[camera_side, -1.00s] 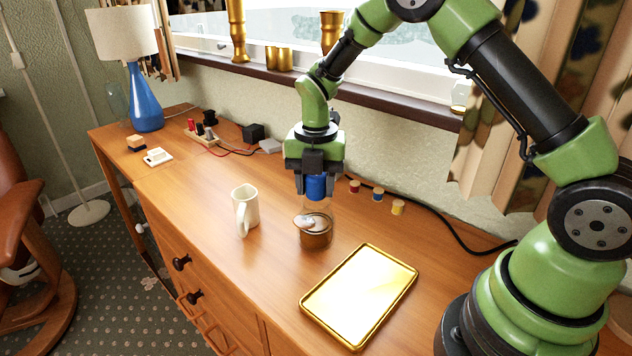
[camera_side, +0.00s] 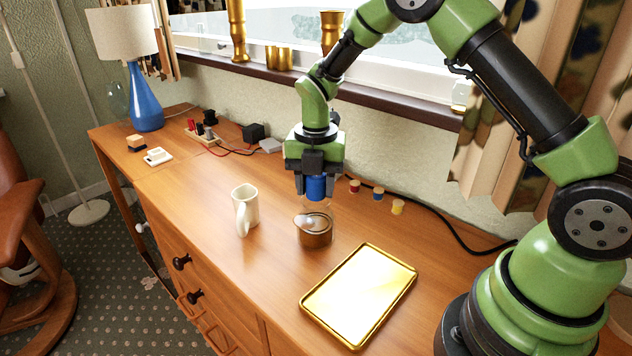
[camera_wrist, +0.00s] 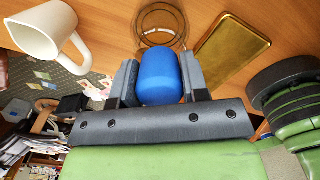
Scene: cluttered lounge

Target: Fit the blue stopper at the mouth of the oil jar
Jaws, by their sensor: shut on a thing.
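The blue stopper (camera_side: 316,187) is held upright between the fingers of my gripper (camera_side: 313,180), which is shut on it. In the wrist view the stopper (camera_wrist: 159,77) shows between both fingers. The oil jar (camera_side: 314,232) stands on the wooden top directly below, a clear glass body with brown contents low down and a pale shape on its front. In the wrist view the jar's round rim (camera_wrist: 161,22) shows just beyond the stopper. The stopper's lower end is at or just above the jar's mouth; I cannot tell whether they touch.
A cream mug (camera_side: 245,208) stands left of the jar. A gold tray (camera_side: 360,296) lies to the front right. The wooden top (camera_side: 185,205) left of the mug is clear.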

